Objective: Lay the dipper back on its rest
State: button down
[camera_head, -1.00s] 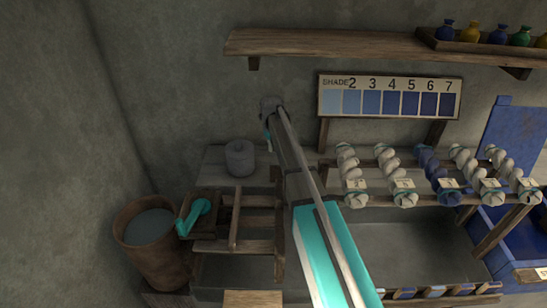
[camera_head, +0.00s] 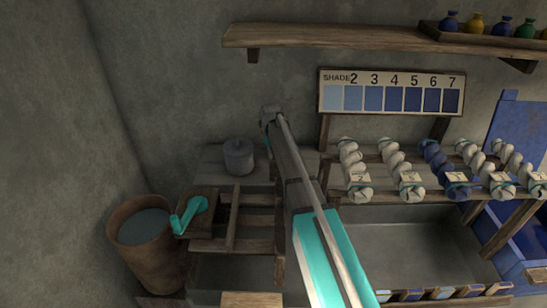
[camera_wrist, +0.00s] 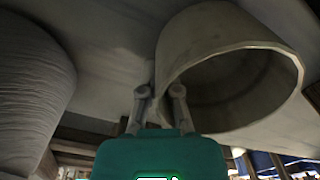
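In the wrist view a grey round cup-like vessel (camera_wrist: 230,65), which may be the dipper, fills the upper right with its hollow mouth toward the camera. My gripper's two fingers (camera_wrist: 163,92) are close together at its left edge. A small gap shows between the tips; whether they pinch the vessel or only stand beside it cannot be told.
A ribbed grey pot (camera_head: 238,156) stands on the ledge just left of my arm, probably also in the wrist view (camera_wrist: 30,90). A wooden bucket (camera_head: 147,250), teal crank (camera_head: 190,212) and slatted frame are at left. Skeins (camera_head: 440,168) hang at right, under the shade board (camera_head: 390,93).

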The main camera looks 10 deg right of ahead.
jog(key=shift+f, duration=0.15)
jog(key=c, duration=0.8)
grip_release()
jog(key=shift+r, duration=0.2)
notch_tip(320, 180, up, 12)
jog(key=p, duration=1.2)
jog(key=shift+a, duration=0.1)
